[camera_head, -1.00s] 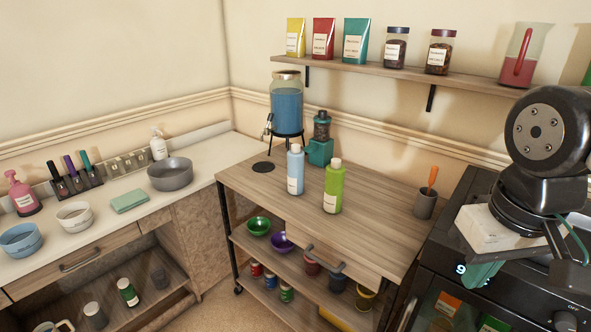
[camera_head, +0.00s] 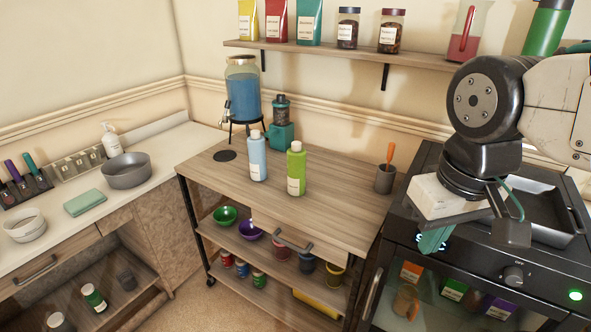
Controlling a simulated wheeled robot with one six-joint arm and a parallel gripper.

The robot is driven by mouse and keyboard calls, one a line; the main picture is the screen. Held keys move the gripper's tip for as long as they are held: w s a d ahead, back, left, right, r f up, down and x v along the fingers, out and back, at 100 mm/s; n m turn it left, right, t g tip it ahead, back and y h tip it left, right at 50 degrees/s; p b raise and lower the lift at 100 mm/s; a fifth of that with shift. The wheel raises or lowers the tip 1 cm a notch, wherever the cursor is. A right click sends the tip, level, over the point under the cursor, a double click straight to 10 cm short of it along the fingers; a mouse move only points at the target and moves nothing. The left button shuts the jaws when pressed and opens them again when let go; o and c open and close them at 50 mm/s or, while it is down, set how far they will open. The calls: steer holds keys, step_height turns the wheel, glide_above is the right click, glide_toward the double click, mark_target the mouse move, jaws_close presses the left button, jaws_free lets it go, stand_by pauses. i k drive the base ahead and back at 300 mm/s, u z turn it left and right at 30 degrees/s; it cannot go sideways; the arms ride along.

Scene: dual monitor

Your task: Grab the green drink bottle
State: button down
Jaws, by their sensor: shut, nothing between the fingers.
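The green drink bottle (camera_head: 296,169) stands upright on the wooden cart top (camera_head: 345,215), with a pale cap and a white label. A light blue bottle (camera_head: 257,157) stands close to its left. My gripper (camera_head: 432,238) hangs at the right, over the front of the black oven, well to the right of the green bottle and apart from it. Its teal fingers point down and look closed, with nothing seen between them. The white gripper body partly hides the fingers.
A blue drink dispenser (camera_head: 243,92) and a teal blender (camera_head: 281,130) stand behind the bottles. A grey cup with an orange-handled tool (camera_head: 384,180) stands at the cart's right. A black oven (camera_head: 480,265) adjoins the cart. The cart top's front right is clear.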

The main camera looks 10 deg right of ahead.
mark_target(297, 154)
steer(key=u, duration=1.65)
steer(key=i, duration=1.6)
steer(key=z, duration=1.5)
